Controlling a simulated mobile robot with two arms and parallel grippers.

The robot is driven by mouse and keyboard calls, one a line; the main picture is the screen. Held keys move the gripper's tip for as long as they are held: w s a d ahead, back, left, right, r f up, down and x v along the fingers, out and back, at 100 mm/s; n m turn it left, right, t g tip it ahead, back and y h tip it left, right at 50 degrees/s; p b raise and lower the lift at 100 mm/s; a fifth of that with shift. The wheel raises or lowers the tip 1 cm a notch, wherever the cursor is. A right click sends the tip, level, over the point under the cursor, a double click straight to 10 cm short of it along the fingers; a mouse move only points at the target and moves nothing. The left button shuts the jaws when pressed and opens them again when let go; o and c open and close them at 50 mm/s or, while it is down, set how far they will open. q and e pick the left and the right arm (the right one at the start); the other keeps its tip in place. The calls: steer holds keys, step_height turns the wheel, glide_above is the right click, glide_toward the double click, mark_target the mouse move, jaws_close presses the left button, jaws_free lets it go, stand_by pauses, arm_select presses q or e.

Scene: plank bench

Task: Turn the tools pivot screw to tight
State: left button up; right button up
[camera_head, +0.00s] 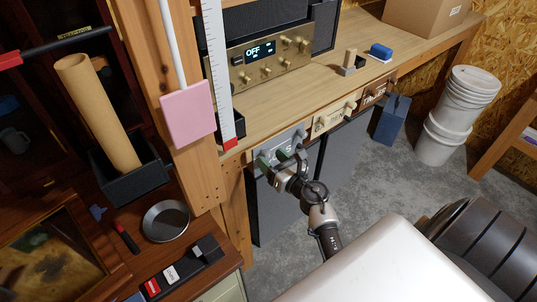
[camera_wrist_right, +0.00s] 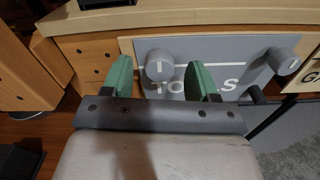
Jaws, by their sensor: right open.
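The grey tools panel (camera_head: 283,141) is on the front edge of the plank bench, and its lettering is partly hidden in the right wrist view (camera_wrist_right: 225,75). It carries two round grey knobs, a left screw knob (camera_wrist_right: 159,66) and a right screw knob (camera_wrist_right: 284,61), each with a pale line on it. I cannot tell which is the pivot screw. My right gripper (camera_head: 281,160) is in front of the panel, open and empty. In the right wrist view its green fingers (camera_wrist_right: 160,80) stand either side of the left knob, apart from it. My left gripper is not in view.
A cream panel (camera_head: 333,117) and a brown panel (camera_head: 377,93) with knobs continue rightwards along the bench edge. A wooden post (camera_head: 205,190) with a pink card (camera_head: 188,113) stands left of the gripper. White buckets (camera_head: 440,145) and a blue box (camera_head: 391,120) stand on the floor.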

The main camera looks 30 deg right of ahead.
steer(key=shift+w, duration=0.8)
steer(key=c, duration=0.9)
